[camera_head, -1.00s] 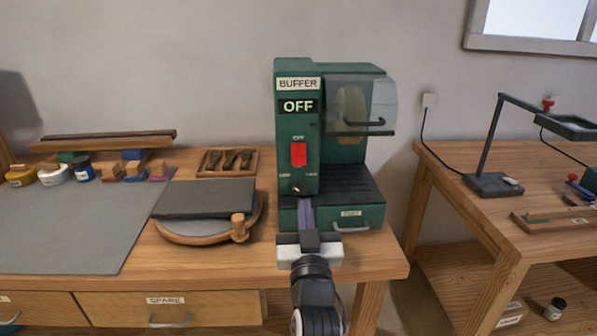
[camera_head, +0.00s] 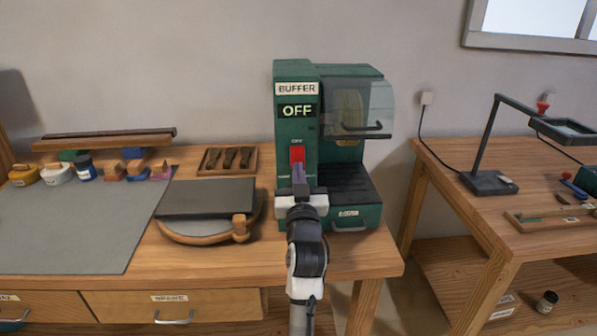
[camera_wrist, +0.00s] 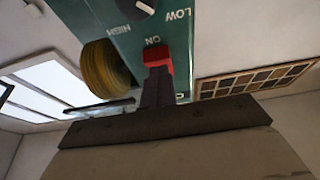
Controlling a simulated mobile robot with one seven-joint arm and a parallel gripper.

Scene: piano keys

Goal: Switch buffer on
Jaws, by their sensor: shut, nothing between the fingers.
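The green buffer machine (camera_head: 296,127) stands on the wooden bench, and its display (camera_head: 297,111) reads OFF. A red rocker switch (camera_head: 297,152) is on its front panel below the display. My gripper (camera_head: 298,172) is shut and empty, with its fingertips at the lower part of the switch. The wrist view looks at the panel upside down. There the red switch (camera_wrist: 158,56) sits beside an ON label, and my fingertips (camera_wrist: 157,73) overlap its near end. I cannot tell whether they touch it. My fingers hide the speed knob in the head view; it shows in the wrist view (camera_wrist: 140,5).
A clear guard (camera_head: 367,108) with a handle covers the buffing wheel (camera_wrist: 104,68) beside the panel. A drawer (camera_head: 348,216) is below. A lamp (camera_head: 485,150) stands on the right bench.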

